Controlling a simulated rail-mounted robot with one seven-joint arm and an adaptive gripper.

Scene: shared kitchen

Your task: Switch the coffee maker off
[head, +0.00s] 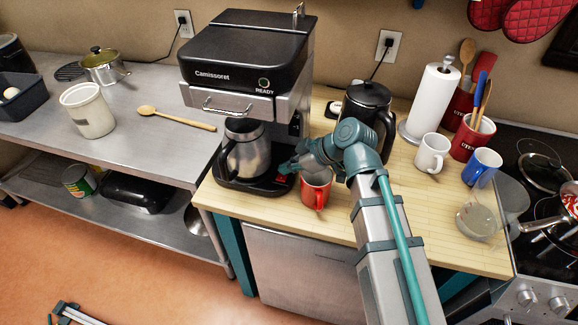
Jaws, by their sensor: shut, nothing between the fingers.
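The coffee maker (245,62) is a black and steel machine on the wooden counter, left of centre. Its READY light (263,82) glows green. A steel carafe (247,148) stands on its black base (240,187). A small red switch (281,179) shows at the right front of that base. My gripper (286,169) is shut and empty, low at the base's right front, just above the red switch. Whether the fingertips touch the switch I cannot tell.
A red mug (316,188) stands close to the right of my gripper, partly under my arm. A black kettle (369,110) is behind my wrist. A white mug (432,153), a blue mug (482,167) and a glass pitcher (479,219) stand further right. The counter left of centre front is narrow.

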